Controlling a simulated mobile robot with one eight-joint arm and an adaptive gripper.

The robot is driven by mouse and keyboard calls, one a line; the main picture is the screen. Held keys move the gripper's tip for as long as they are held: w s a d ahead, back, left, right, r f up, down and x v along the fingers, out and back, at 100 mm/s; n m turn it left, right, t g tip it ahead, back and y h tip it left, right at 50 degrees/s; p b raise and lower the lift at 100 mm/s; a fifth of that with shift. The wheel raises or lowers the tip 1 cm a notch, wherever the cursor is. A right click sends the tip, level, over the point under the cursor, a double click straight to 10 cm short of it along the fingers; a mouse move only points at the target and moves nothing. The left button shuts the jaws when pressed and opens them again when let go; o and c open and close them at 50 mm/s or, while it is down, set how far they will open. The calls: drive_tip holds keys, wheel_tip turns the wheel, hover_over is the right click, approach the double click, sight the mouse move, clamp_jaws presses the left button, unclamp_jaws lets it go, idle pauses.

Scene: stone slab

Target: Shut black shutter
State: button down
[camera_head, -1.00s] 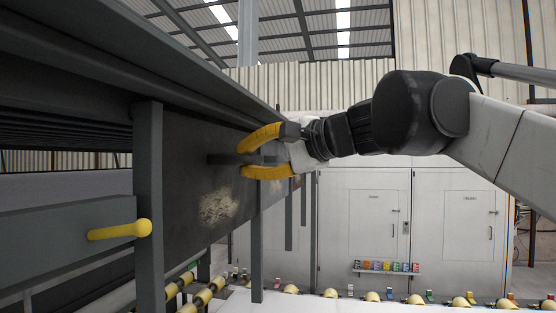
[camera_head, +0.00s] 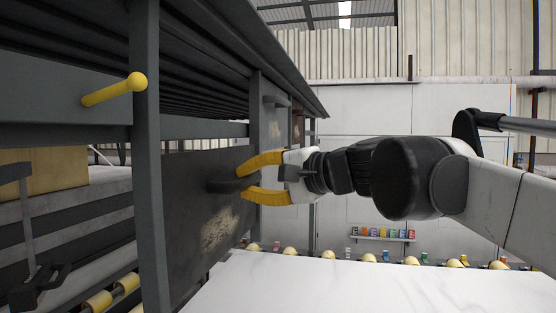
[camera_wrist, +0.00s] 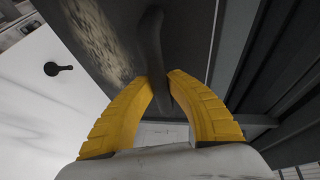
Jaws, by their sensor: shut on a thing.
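The black shutter (camera_head: 182,215) is a dark panel with a worn pale patch, hanging beside a grey post in the head view. A dark bar handle (camera_head: 222,186) stands out from its face. My gripper (camera_head: 241,181) has its yellow fingers shut on this handle, reaching in from the right. An open gap shows above the panel, below the grey rail. In the wrist view the two fingertips (camera_wrist: 161,84) close around the handle (camera_wrist: 152,38), with the panel (camera_wrist: 115,22) behind. The fingers hide part of the handle.
Pale cabinets (camera_head: 350,135) stand at the back. A yellow box (camera_head: 55,172) is at far left.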

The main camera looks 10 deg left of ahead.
sight(231, 208)
wheel_tip(231, 208, down, 5)
drive_tip(key=shift+f+b, duration=0.2)
drive_tip(key=shift+b, duration=0.65)
drive_tip(key=c, duration=1.3)
unclamp_jaws()
drive_tip(key=shift+f, duration=0.1)
drive_tip(key=v, duration=1.2)
